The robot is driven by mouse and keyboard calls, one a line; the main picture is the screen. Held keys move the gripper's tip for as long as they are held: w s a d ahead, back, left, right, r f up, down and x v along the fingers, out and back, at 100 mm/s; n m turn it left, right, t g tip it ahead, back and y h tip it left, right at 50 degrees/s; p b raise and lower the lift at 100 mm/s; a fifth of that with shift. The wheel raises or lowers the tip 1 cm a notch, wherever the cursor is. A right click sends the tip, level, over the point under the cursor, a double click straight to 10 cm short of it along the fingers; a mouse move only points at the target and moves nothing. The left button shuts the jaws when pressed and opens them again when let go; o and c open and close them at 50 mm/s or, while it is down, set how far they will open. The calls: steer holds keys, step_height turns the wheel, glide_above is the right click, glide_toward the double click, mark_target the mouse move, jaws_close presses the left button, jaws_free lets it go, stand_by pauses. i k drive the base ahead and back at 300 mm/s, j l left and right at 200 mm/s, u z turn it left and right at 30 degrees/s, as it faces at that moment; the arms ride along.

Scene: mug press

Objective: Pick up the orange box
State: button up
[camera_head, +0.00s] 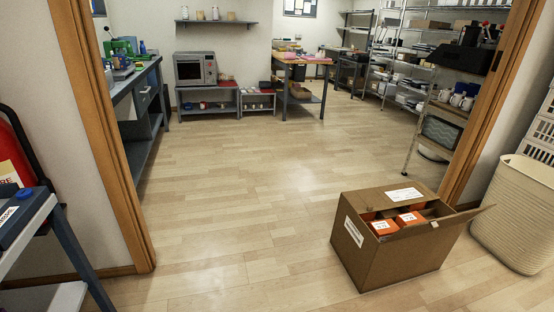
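Orange boxes with white labels lie inside an open cardboard box (385,258) on the floor at the lower right. One orange box (410,219) shows at the right of the opening and another orange box (382,228) at its left front. More orange shows behind them, partly hidden by the carton's flap and walls. The carton's right flap sticks outward and its back flap bears a white label. My gripper is not in view.
A doorway with wooden posts (105,140) opens into a workshop. A cream basket (513,215) stands right of the carton. A grey cart (40,235) is at the left edge. Benches and a wire shelf (420,75) line the room beyond. The floor (250,190) between is clear.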

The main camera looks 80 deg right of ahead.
mark_target(383, 230)
steer(key=z, duration=3)
